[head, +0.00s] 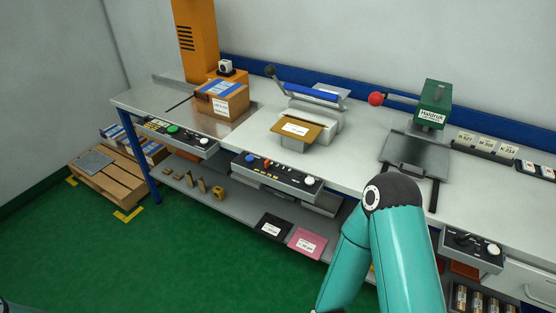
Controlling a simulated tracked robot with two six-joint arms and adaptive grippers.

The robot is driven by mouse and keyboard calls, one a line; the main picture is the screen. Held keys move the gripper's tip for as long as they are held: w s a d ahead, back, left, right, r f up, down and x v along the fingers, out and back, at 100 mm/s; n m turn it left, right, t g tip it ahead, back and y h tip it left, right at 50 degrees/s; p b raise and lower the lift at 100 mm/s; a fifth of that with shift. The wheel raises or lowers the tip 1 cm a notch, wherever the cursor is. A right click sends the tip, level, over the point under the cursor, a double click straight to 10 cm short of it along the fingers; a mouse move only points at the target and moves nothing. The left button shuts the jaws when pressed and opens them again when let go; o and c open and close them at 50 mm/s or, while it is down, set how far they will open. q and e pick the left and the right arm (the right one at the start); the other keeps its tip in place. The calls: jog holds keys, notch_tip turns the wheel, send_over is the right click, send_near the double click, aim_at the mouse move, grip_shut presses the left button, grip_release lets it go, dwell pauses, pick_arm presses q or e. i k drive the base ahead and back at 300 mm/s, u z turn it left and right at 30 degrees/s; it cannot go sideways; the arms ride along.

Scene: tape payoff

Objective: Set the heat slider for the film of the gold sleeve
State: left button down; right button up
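A gold sleeve (296,130) with a white label lies at the front of the sealer (310,107), which has a blue bar and a raised lever. The label's print is too small to read. Below it, on the table's front edge, a dark control panel (277,175) carries a blue button, a red control, small controls and a white knob. I cannot tell which small control is the heat slider or how it is set. My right arm's teal links stand in front of the table at the right; its gripper is out of view. My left gripper is out of view.
A boxed parcel (221,98) sits left of the sealer. A green press (433,104) with a red-knobbed lever stands right. Black (273,227) and pink (307,243) sleeves lie on the lower shelf. Other panels sit at left (178,136) and right (471,248).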

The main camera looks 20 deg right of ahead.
aim_at(266, 164)
jog(key=i, duration=1)
